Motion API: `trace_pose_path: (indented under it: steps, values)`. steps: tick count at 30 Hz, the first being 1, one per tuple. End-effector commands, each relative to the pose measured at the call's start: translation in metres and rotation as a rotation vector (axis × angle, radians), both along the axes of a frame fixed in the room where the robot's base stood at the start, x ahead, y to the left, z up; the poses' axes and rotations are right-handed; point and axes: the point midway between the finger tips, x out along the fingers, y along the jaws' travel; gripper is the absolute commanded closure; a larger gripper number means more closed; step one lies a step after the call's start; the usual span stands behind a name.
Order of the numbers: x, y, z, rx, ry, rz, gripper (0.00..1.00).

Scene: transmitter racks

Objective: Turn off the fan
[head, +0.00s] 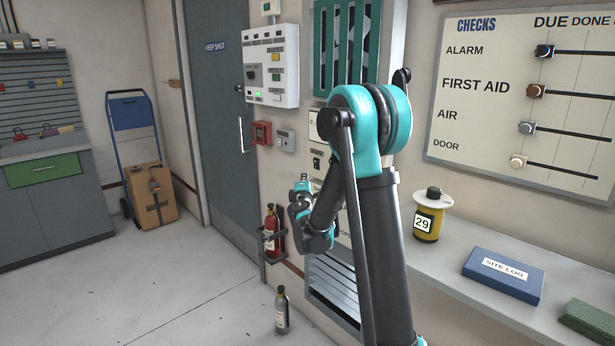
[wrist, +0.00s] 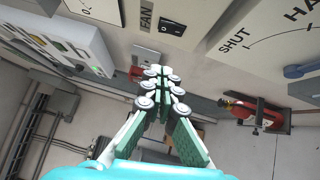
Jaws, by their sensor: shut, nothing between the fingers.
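The fan switch (wrist: 172,27) is a small black rocker beside a FAN label (wrist: 146,15) on a pale wall panel in the wrist view. In the head view a small black switch (head: 317,163) shows on the panel left of my arm. I cannot tell which side of the rocker is pressed. My gripper (wrist: 160,72) is shut and empty, its tips below the switch in the wrist picture and apart from it. In the head view my gripper (head: 303,182) is near the panel, partly hidden by my arm. A teal grille (head: 345,45) with dark shapes behind it is above.
A control box (head: 271,66) with a lit green light is at upper left, with a red call point (head: 262,133) below. A red extinguisher (head: 272,230) hangs in a bracket. A grey bottle (head: 282,310) stands on the floor. A shelf (head: 460,270) runs right.

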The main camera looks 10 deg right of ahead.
Motion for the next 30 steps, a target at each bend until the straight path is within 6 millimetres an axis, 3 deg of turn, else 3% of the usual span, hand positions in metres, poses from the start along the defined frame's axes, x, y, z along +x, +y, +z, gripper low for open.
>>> trace_pose_path:
  steps: [13, 21, 30]
  values:
    - [0.084, -0.016, 0.007, 0.000, 0.000, -0.002, 1.00]
    - [0.100, -0.042, 0.011, -0.002, 0.000, -0.001, 1.00]
    - [0.102, -0.045, 0.012, -0.001, 0.000, 0.001, 1.00]
